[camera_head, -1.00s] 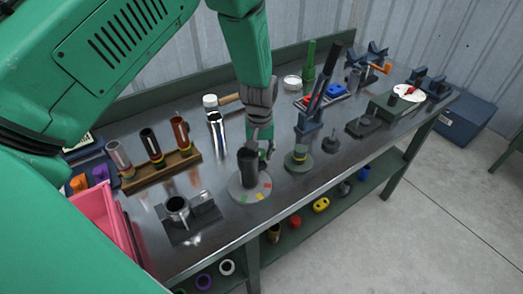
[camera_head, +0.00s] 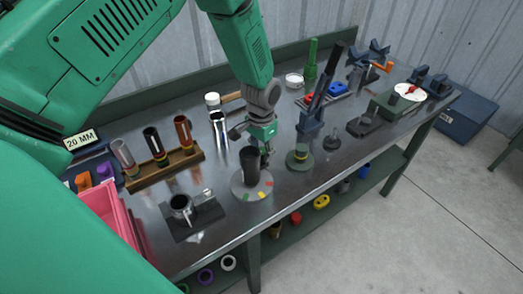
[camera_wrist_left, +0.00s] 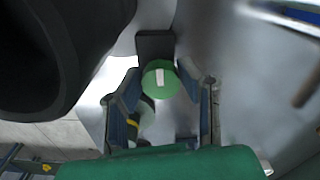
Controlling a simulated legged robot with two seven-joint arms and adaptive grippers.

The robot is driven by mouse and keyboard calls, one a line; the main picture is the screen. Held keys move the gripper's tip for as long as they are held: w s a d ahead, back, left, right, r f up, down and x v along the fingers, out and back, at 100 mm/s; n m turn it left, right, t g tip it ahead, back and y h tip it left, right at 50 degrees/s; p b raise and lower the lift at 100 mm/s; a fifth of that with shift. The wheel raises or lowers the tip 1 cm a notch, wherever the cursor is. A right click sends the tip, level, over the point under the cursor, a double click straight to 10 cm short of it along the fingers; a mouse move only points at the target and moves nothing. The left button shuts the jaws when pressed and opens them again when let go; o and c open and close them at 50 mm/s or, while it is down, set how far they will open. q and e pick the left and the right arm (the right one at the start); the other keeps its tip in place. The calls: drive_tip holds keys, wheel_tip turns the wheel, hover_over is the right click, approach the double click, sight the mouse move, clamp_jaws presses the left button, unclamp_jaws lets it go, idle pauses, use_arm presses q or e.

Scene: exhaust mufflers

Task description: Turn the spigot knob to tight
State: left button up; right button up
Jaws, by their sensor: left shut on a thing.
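The spigot knob (camera_wrist_left: 160,79) is a round green cap with a white bar. In the left wrist view it sits between the two fingers, and the bar points almost straight up the picture. My left gripper (camera_head: 265,148) is shut on it, just behind and right of a dark upright cylinder (camera_head: 250,161). The cylinder stands on a grey round plate (camera_head: 240,186) with red, yellow and green marks. In the left wrist view a wide dark tube (camera_wrist_left: 50,60) fills the upper left. The knob is hidden in the head view. My right gripper is not in view.
A green round base (camera_head: 299,161) with a yellow ring stands close right of the gripper. A wooden rack (camera_head: 165,169) with three tubes and a pink bin (camera_head: 103,208) are at left. A chrome cylinder (camera_head: 219,130) stands behind.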

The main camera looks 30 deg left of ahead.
sight(262, 150)
use_arm(q)
drive_tip(key=shift+w+r+m, duration=0.1)
drive_tip(key=shift+w+m, duration=0.2)
idle(0.4)
drive_tip(key=o, duration=1.1)
drive_tip(key=shift+o, duration=0.2)
drive_tip(key=shift+w+f, duration=0.1)
drive_tip(key=shift+f, duration=0.1)
drive_tip(key=shift+r, duration=0.5)
wheel_tip(262, 150, up, 11)
drive_tip(key=shift+f, duration=0.1)
